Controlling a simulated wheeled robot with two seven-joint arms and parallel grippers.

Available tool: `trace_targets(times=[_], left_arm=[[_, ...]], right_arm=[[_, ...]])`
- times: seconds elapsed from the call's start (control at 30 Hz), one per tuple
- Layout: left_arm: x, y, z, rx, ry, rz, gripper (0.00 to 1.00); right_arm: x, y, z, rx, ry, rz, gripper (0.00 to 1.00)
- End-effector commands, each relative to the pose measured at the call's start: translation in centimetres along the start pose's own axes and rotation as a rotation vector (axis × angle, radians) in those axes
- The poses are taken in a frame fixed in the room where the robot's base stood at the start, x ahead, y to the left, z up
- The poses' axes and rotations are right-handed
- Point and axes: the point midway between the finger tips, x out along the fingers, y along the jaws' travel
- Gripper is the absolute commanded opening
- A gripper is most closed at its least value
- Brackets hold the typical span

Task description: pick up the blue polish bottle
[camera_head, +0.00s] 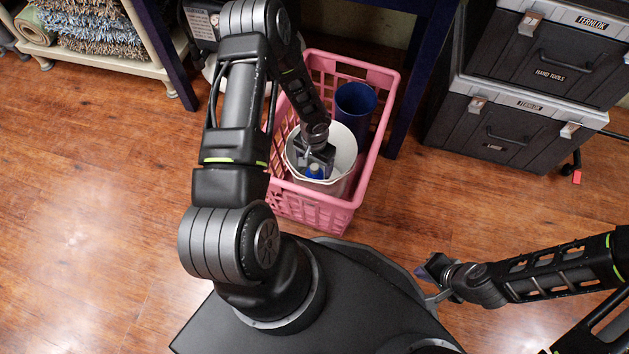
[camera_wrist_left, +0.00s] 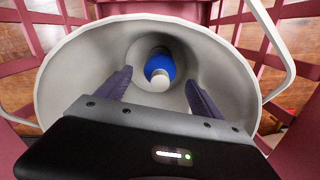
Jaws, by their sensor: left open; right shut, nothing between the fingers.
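The blue polish bottle (camera_head: 315,171) is inside a white bucket (camera_head: 346,137), which stands in a pink plastic basket (camera_head: 384,80). In the left wrist view the bottle (camera_wrist_left: 160,68) shows a blue body and a pale cap, deep in the bucket (camera_wrist_left: 80,62). My left gripper (camera_head: 317,163) reaches down into the bucket over the bottle. Its fingers (camera_wrist_left: 160,85) are open, one to each side of the bottle in that view; no contact shows. My right gripper (camera_head: 428,275) is empty at the lower right, away from the basket.
A dark blue cylindrical container (camera_head: 355,102) stands behind the bucket in the basket. The basket walls surround the bucket closely. Dark blue table legs (camera_head: 408,90) flank the basket. Stacked tool boxes (camera_head: 510,125) stand right, a shelf with rugs (camera_head: 95,62) left. Wooden floor (camera_head: 95,190) is clear at left.

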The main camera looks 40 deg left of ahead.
Motion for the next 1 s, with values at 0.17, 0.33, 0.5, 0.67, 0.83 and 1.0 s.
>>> trace_targets(times=[0.17, 0.33, 0.5, 0.67, 0.83, 1.0], left_arm=[[0.4, 0.0, 0.0, 0.000, 0.001, 0.000, 0.76], [0.5, 0.0, 0.0, 0.000, 0.000, 0.000, 0.76], [2.4, 0.0, 0.0, -0.001, -0.001, 0.001, 0.76], [4.8, 0.0, 0.0, 0.000, -0.001, 0.001, 0.76], [5.7, 0.0, 0.0, 0.001, 0.001, 0.000, 0.76], [5.6, 0.0, -0.1, 0.001, 0.001, 0.000, 0.76]], right_arm=[[0.2, 0.0, 0.0, 0.000, 0.001, 0.000, 0.00], [0.2, 0.1, 0.0, 0.000, 0.001, 0.000, 0.00], [1.4, 0.4, -0.1, 0.000, 0.005, 0.000, 0.00], [2.6, 0.8, -0.2, 0.001, 0.011, 0.000, 0.00], [2.9, 0.9, -0.3, 0.001, 0.014, 0.000, 0.00], [2.8, 0.8, -0.3, 0.001, 0.015, 0.000, 0.00]])
